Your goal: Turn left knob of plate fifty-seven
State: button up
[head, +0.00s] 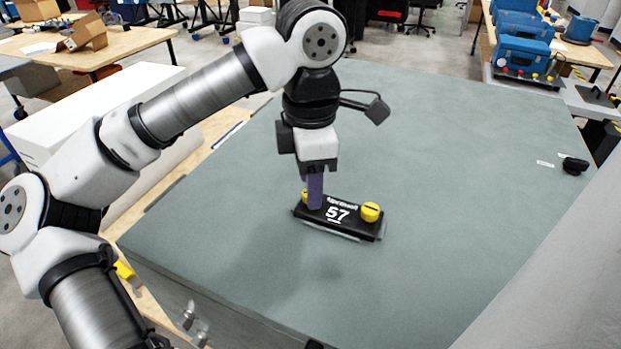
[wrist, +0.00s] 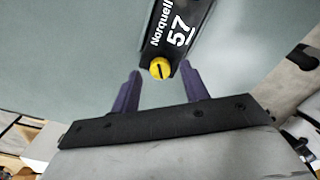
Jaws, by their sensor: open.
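Plate fifty-seven (head: 340,222) is a black plate with white lettering and the number 57, lying on the grey-green table. It also shows in the wrist view (wrist: 178,22). Its left knob (wrist: 160,68) is yellow with a dark slot, and in the wrist view it appears between my two purple fingertips. In the head view that knob is mostly hidden behind my gripper (head: 314,204). The right knob (head: 370,212) is yellow and stands clear. My gripper (wrist: 160,72) is open and points down over the plate's left end. I cannot tell whether the fingers touch the knob.
The grey-green table (head: 440,150) is mostly bare around the plate. A small black object (head: 574,166) lies near its right edge. Blue cases (head: 522,55) and a panel with several coloured knobs stand at the back right. A white block (head: 95,115) is beyond the table's left side.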

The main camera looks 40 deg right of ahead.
jog(key=shift+f, duration=0.65)
grip_shut()
jog(key=shift+f, duration=0.1)
jog(key=m+b, duration=0.2)
jog(key=shift+m+b, duration=0.3)
jog(key=shift+m, duration=0.1)
jog(key=shift+m+b, duration=0.95)
jog(key=shift+m, duration=1.55)
